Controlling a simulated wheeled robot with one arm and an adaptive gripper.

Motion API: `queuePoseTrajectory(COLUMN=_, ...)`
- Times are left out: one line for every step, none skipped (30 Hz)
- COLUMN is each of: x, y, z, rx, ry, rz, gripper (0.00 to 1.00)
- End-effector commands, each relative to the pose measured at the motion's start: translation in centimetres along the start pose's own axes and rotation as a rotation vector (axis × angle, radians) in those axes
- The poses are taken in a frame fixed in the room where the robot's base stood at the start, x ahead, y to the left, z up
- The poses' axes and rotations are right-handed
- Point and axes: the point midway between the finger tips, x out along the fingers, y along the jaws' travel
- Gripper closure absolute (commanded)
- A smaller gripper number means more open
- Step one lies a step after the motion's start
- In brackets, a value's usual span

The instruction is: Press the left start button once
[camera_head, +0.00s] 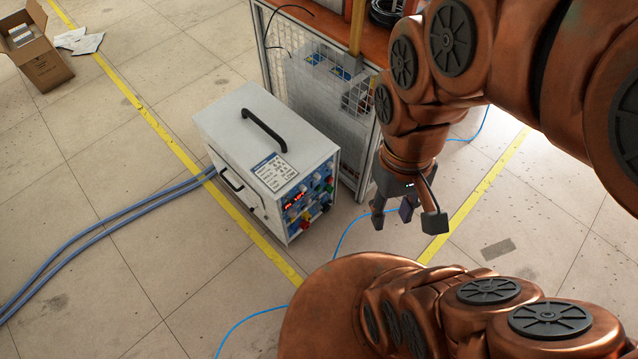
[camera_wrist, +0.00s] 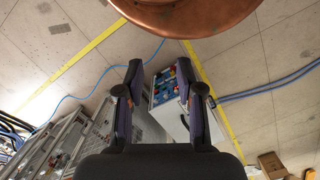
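The induction heater (camera_head: 240,125) is a white box with a black top handle, standing on the floor left of my gripper in the head view. Its control panel (camera_head: 311,204) faces right and toward the camera, with a red lit display (camera_head: 294,199) and several small coloured buttons and knobs. The left start button is too small to single out. The panel also shows in the wrist view (camera_wrist: 165,86), just beyond the fingers and partly hidden by them. My gripper (camera_head: 407,217) is open and empty, pointing down, to the right of the panel and apart from it.
A metal mesh rack (camera_head: 318,95) with an orange top stands behind the heater. Thick blue-grey hoses (camera_head: 105,228) leave the heater's left side. A thin blue cable (camera_head: 345,237) and yellow lines (camera_head: 262,247) cross the floor. An open cardboard box (camera_head: 42,62) stands far left.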

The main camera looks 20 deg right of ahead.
Motion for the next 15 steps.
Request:
queuePoseTrajectory(x=0.00, y=0.00, z=0.00, rx=0.000, ry=0.000, rz=0.000, gripper=0.72)
queuePoseTrajectory(x=0.00, y=0.00, z=0.00, rx=0.000, ry=0.000, rz=0.000, gripper=0.75)
queuePoseTrajectory(x=0.00, y=0.00, z=0.00, rx=0.000, ry=0.000, rz=0.000, gripper=0.79)
queuePoseTrajectory(x=0.00, y=0.00, z=0.00, rx=0.000, ry=0.000, rz=0.000, gripper=0.82)
queuePoseTrajectory(x=0.00, y=0.00, z=0.00, rx=0.000, ry=0.000, rz=0.000, gripper=0.85)
queuePoseTrajectory(x=0.00, y=0.00, z=0.00, rx=0.000, ry=0.000, rz=0.000, gripper=0.89)
queuePoseTrajectory(x=0.00, y=0.00, z=0.00, rx=0.000, ry=0.000, rz=0.000, gripper=0.93)
queuePoseTrajectory(x=0.00, y=0.00, z=0.00, rx=0.000, ry=0.000, rz=0.000, gripper=0.96)
queuePoseTrajectory(x=0.00, y=0.00, z=0.00, rx=0.000, ry=0.000, rz=0.000, gripper=1.00)
queuePoseTrajectory(x=0.00, y=0.00, z=0.00, rx=0.000, ry=0.000, rz=0.000, gripper=1.00)
queuePoseTrajectory(x=0.00, y=0.00, z=0.00, rx=0.000, ry=0.000, rz=0.000, gripper=1.00)
queuePoseTrajectory(x=0.00, y=0.00, z=0.00, rx=0.000, ry=0.000, rz=0.000, gripper=1.00)
queuePoseTrajectory(x=0.00, y=0.00, z=0.00, rx=0.000, ry=0.000, rz=0.000, gripper=1.00)
queuePoseTrajectory(x=0.00, y=0.00, z=0.00, rx=0.000, ry=0.000, rz=0.000, gripper=1.00)
queuePoseTrajectory(x=0.00, y=0.00, z=0.00, rx=0.000, ry=0.000, rz=0.000, gripper=1.00)
